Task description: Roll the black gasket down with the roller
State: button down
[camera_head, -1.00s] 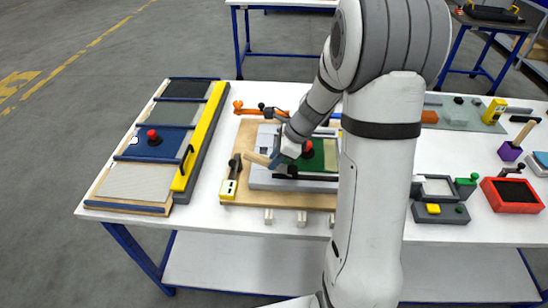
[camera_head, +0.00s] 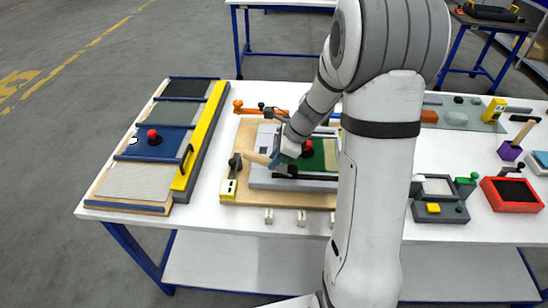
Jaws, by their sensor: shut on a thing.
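My gripper (camera_head: 276,160) is over the left part of a grey fixture (camera_head: 262,180) on the bench. It is shut on the roller, whose pale wooden handle (camera_head: 256,158) sticks out to the left. The roller's dark head (camera_head: 284,171) is low at the fixture's front side, at or just above its surface; contact cannot be told. The black gasket is hard to make out here; it may lie along the front of the green panel (camera_head: 318,158), partly behind the roller and my arm. A red knob (camera_head: 307,146) stands beside my gripper.
A yellow-edged rack (camera_head: 206,135) with panels is farther left. An orange clamp (camera_head: 248,110) lies behind. A red tray (camera_head: 513,195) is at right. My arm hides the middle.

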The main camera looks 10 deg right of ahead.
aim_at(290, 168)
jog(key=shift+d, duration=0.2)
jog(key=shift+s+d, duration=0.3)
jog(key=shift+d, duration=0.45)
dwell(0.4)
jog(key=shift+f, duration=0.1)
dwell(0.7)
dwell(0.3)
jog(key=shift+s+d, duration=0.1)
jog(key=shift+d, duration=0.3)
jog(key=shift+s+d, duration=0.25)
jog(key=shift+d, duration=0.4)
jog(key=shift+p, duration=0.35)
dwell(0.8)
